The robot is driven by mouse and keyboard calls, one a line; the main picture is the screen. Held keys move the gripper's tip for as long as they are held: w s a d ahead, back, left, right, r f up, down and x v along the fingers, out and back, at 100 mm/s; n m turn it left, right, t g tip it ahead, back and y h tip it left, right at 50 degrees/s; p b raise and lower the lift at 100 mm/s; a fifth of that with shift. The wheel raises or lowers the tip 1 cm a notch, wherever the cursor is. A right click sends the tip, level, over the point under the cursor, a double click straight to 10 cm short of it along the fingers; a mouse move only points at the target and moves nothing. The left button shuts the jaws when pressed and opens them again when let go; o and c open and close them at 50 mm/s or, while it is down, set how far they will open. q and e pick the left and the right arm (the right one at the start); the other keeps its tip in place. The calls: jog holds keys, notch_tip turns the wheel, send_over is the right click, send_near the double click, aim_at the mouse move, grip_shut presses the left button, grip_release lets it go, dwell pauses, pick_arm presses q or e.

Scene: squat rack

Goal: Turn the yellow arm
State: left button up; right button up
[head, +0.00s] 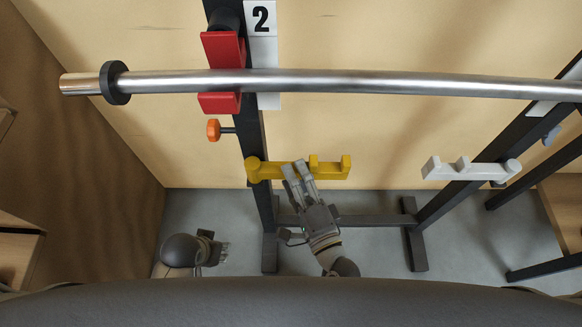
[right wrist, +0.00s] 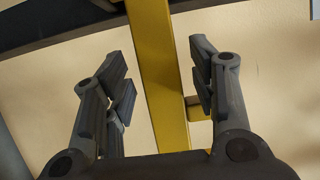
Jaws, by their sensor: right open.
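The yellow arm (head: 275,171) juts out to the right from the dark left upright of the rack, roughly level, with short upright pegs near its free end. My right gripper (head: 298,172) is at the middle of the yellow arm. In the right wrist view, the open fingers of this gripper (right wrist: 163,78) stand on either side of the yellow bar (right wrist: 158,70). A gap shows on the left side of the bar; the right finger is close to a short yellow stub. My left gripper (head: 222,252) is low at the left, away from the arm, too small to read.
A steel barbell (head: 400,84) crosses above, in front of a red holder (head: 222,48). An orange knob (head: 213,130) sits on the left upright. A white arm (head: 470,171) juts from the right upright. A wooden wall stands at left.

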jog(key=shift+x, duration=1.3)
grip_shut()
